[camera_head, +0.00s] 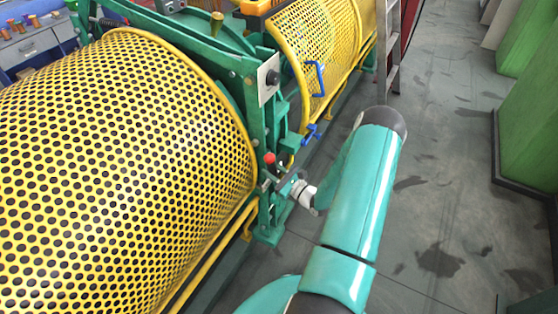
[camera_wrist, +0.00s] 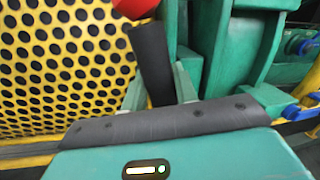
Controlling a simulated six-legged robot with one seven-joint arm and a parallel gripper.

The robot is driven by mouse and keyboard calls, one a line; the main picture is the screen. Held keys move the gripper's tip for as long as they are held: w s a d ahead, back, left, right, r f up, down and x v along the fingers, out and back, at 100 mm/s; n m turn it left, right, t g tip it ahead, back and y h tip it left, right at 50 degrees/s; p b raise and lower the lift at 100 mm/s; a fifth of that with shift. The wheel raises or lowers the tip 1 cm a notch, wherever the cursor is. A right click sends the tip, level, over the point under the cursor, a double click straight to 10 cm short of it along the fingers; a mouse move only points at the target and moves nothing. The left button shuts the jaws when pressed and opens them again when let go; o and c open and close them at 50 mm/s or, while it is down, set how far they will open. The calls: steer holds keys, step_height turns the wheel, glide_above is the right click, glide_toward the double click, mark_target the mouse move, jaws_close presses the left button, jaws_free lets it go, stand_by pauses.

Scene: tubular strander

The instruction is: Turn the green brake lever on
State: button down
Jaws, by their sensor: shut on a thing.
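A brake lever with a dark shaft (camera_wrist: 153,62) and a red ball knob (camera_wrist: 133,6) stands between my gripper's fingers in the wrist view. Its shaft leans slightly, and its lower end is hidden behind my gripper's body. In the head view the red knob (camera_head: 269,158) shows beside the green frame, at the edge of the yellow guard. My gripper (camera_wrist: 160,88) is shut on the lever's shaft, below the knob. In the head view my gripper is small and partly hidden by my wrist. No clearly green lever shows; the green is on the frame around it.
A yellow perforated guard (camera_head: 110,170) fills the left, right beside the lever. The green machine frame (camera_head: 258,110) stands behind it. Blue handles (camera_head: 320,78) sit on the farther guard. A ladder (camera_head: 388,45) stands farther back. Grey floor (camera_head: 440,180) is open on the right.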

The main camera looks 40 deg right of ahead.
steer(key=shift+n+y, duration=0.4)
steer(key=shift+n, duration=0.5)
steer(key=shift+s+a+f, duration=0.2)
steer(key=shift+a, duration=0.45)
steer(key=shift+s+a+f, duration=0.2)
steer(key=shift+s+a, duration=0.05)
steer(key=shift+a, duration=0.35)
steer(key=shift+s+a+f, duration=0.2)
steer(key=shift+a, duration=0.45)
steer(key=c, duration=1.2)
jaws_free()
steer(key=shift+a, duration=0.15)
steer(key=shift+o, duration=0.4)
steer(key=shift+s+d, duration=0.1)
steer(key=shift+d, duration=0.1)
steer(key=v, duration=1.3)
steer(key=shift+s+f, duration=0.15)
steer(key=shift+s, duration=0.15)
